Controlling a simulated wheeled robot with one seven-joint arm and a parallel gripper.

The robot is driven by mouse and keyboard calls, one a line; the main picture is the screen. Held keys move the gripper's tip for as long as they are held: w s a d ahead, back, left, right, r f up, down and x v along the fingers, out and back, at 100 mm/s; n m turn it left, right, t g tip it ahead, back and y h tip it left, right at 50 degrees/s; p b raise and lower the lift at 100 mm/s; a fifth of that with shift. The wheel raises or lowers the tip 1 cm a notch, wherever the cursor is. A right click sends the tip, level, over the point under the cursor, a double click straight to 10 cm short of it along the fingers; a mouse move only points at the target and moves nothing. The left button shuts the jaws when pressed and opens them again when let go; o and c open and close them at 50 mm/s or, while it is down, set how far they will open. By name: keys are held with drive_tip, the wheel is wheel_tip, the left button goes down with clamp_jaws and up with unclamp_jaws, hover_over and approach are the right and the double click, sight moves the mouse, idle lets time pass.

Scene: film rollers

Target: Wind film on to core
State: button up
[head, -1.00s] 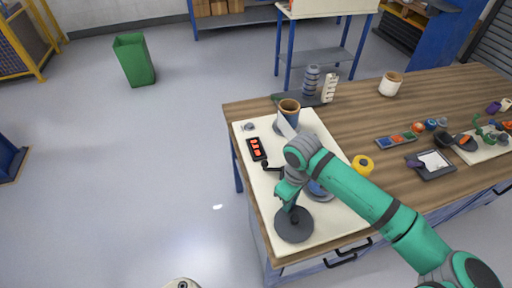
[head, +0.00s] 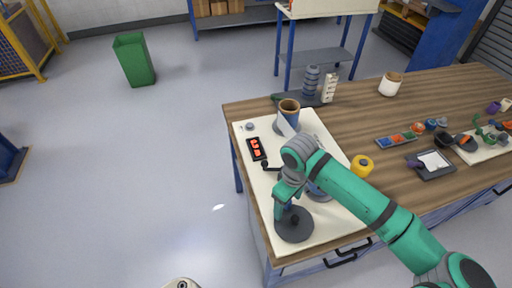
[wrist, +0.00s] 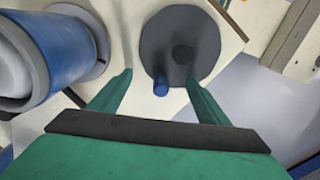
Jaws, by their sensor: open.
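On a white board (head: 332,226) on the wooden table, a round dark grey disc (head: 294,226) lies at the near end. The wrist view shows the disc (wrist: 205,45) with a short blue peg (wrist: 160,87) at its edge. My gripper (head: 279,212) is above the disc, open. In the wrist view its two fingers (wrist: 161,80) stand either side of the peg, apart from it. A blue roll (wrist: 45,40) stands at the left there.
A black display (head: 257,149) with red marks sits on the board's left side. A yellow roll (head: 362,166), a tray of coloured pieces (head: 397,140), a clipboard (head: 431,164) and a white cup (head: 390,85) are to the right. A grey stack (head: 311,82) stands behind.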

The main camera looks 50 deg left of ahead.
idle(0.3)
drive_tip(key=shift+r, duration=3.55)
